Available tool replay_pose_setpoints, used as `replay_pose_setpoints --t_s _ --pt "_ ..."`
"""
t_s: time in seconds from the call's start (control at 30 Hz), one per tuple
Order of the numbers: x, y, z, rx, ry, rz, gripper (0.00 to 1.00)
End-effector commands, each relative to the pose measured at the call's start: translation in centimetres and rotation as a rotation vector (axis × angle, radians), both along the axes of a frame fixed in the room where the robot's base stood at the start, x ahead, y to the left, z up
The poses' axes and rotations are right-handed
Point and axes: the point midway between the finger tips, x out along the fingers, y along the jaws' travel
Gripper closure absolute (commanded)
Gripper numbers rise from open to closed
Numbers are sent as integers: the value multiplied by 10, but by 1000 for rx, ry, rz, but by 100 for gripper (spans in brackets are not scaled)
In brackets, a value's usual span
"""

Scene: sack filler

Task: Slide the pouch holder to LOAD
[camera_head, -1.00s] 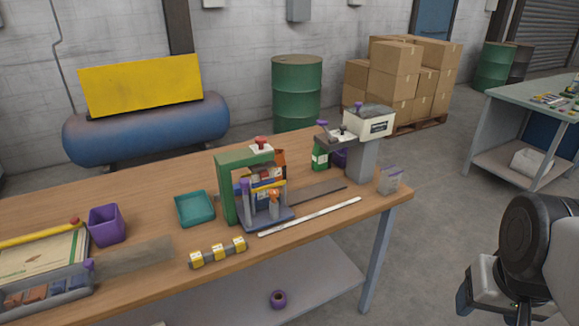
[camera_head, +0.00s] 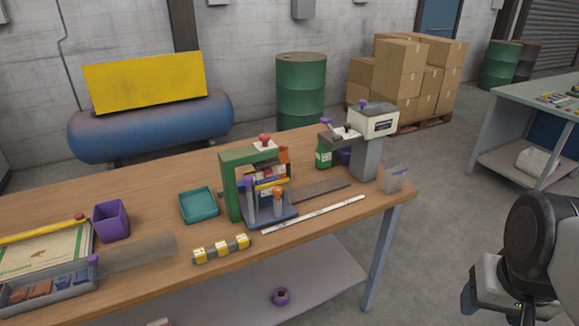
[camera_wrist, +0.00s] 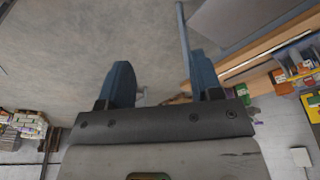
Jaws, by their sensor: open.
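What looks like the pouch holder (camera_head: 283,221) is a blue-grey carriage with upright posts, one purple-topped, at the green frame (camera_head: 231,195) on the wooden bench. A dark flat strip (camera_head: 318,189) runs right from it towards the filler with a cream hopper (camera_head: 374,122). I cannot read any LOAD mark. My gripper (camera_wrist: 162,85) is open and empty in the wrist view, its two blue fingers apart over the floor. The bench (camera_wrist: 262,84) shows at the upper right there. In the head view my arm is at the lower right, clear of the bench.
A white ruler-like strip (camera_head: 313,214) lies in front of the carriage. A yellow-and-grey block row (camera_head: 221,249), teal tray (camera_head: 198,206), purple bin (camera_head: 111,221) and grey parts tray (camera_head: 50,289) stand further left. A clear container (camera_head: 394,179) stands at the right end.

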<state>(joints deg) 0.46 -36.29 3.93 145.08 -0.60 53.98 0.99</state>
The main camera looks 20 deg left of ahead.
Motion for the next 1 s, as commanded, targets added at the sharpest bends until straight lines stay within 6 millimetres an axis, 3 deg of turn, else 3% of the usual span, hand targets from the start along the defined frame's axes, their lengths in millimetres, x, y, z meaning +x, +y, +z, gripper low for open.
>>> replay_pose_setpoints --t_s 0.27,0.47,0.77,1.0 --pt "12 6 6 1 6 19 43" --pt "43 24 19 2 23 61 43" --pt "108 72 42 2 58 154 43" --pt "158 122 54 -1 84 230 43"
